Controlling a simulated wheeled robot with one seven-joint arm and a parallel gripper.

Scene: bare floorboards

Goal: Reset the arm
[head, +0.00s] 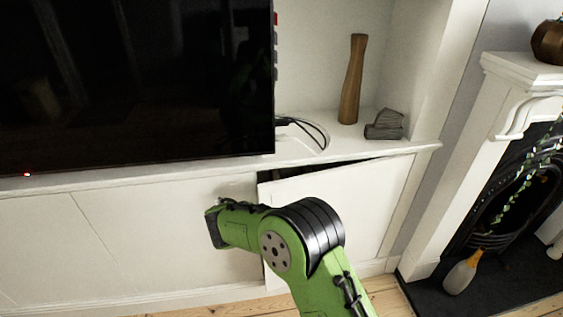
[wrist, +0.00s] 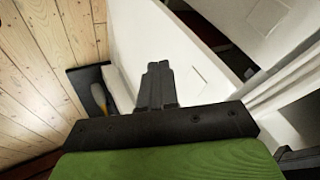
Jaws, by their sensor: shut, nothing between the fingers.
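My green arm reaches up from the bottom of the head view, bent at a black joint in front of the white cabinet (head: 130,240). Its far end points left, and the fingers cannot be made out there. In the wrist view my gripper (wrist: 158,68) shows dark fingers pressed together with nothing between them. A white cabinet door (head: 345,205) stands partly open at its top, showing a dark gap behind it. My arm covers part of this door. White panels also show beyond the fingers in the wrist view.
A large black television (head: 135,80) stands on the shelf at left. A brown wooden vase (head: 352,80) and a grey object (head: 384,124) sit right of it. A fireplace (head: 500,190) stands at far right. Bare floorboards (wrist: 40,75) are clear at left in the wrist view.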

